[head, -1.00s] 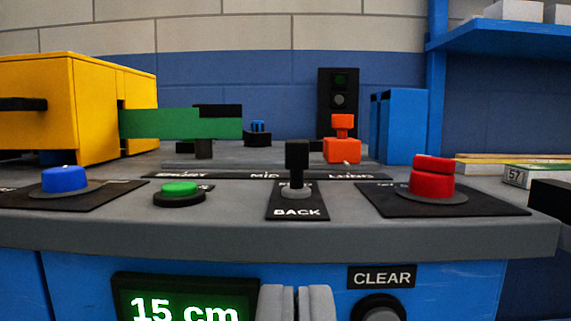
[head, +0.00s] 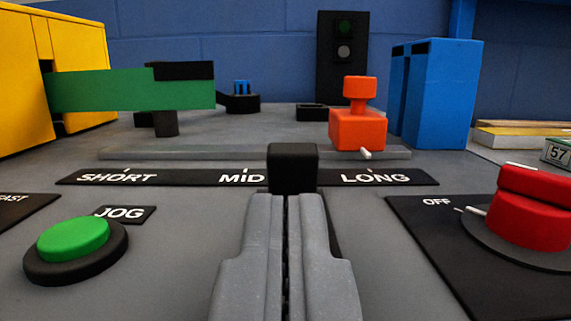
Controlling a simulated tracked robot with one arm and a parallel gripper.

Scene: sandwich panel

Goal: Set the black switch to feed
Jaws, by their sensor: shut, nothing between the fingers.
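The black switch (head: 293,168) shows its square black cap just beyond my fingertips, between the MID and LONG labels in the picture. My gripper (head: 287,200) is shut and empty, and its two grey fingers cover the switch's stem and most of its label plate. The cap stands directly ahead of the fingertips; I cannot tell if they touch it. The FEED and BACK lettering and the lever's lean are hidden now.
A green JOG button (head: 73,240) is at left and a red knob (head: 535,205) marked OFF at right. Behind are the SHORT-MID-LONG strip (head: 205,178), an orange slider (head: 358,128), a green arm (head: 120,91), a yellow box (head: 85,80) and blue blocks (head: 440,95).

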